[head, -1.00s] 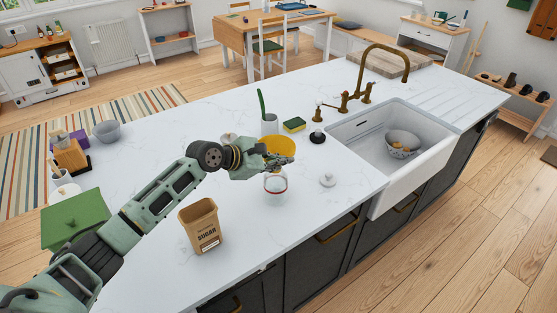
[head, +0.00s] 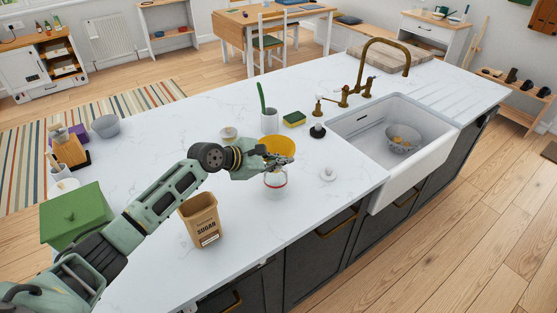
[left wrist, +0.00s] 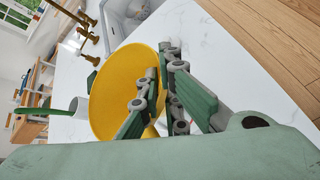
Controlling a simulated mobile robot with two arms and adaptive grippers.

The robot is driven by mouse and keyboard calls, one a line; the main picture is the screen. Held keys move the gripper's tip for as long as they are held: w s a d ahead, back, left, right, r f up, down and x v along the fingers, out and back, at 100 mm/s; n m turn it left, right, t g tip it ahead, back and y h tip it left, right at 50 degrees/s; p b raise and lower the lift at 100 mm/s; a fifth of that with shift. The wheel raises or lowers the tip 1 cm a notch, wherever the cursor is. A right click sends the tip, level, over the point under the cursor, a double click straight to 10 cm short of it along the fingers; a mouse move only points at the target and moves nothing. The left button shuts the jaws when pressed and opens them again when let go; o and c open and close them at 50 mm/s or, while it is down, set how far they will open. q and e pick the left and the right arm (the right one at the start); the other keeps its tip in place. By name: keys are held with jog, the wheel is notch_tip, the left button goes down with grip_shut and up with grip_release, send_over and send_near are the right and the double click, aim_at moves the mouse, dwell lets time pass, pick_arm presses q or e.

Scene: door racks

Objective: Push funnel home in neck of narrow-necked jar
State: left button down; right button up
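The yellow funnel (head: 281,144) stands above the narrow-necked jar (head: 275,190), a clear, whitish vessel with a red band, on the white counter. My left gripper (head: 284,160) is at the near side of the funnel, just above the jar. In the left wrist view the wide mouth of the funnel (left wrist: 115,90) lies behind one finger, and the left gripper's tips (left wrist: 162,65) close together at its rim. The spout and the jar's neck are hidden behind the gripper, so I cannot tell how deep the funnel sits. My right gripper is out of view.
A sugar bag (head: 202,221) stands near my left forearm. A white lid (head: 327,174) lies right of the jar. A cup with a green utensil (head: 269,123), a sponge (head: 294,118) and a small bowl (head: 228,132) are behind. The sink (head: 365,165) is to the right.

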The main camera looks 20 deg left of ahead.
pick_arm(q)
jog(key=shift+f, duration=0.35)
jog(key=c, duration=1.9)
grip_release()
jog(key=shift+o, duration=0.2)
jog(key=v, duration=1.2)
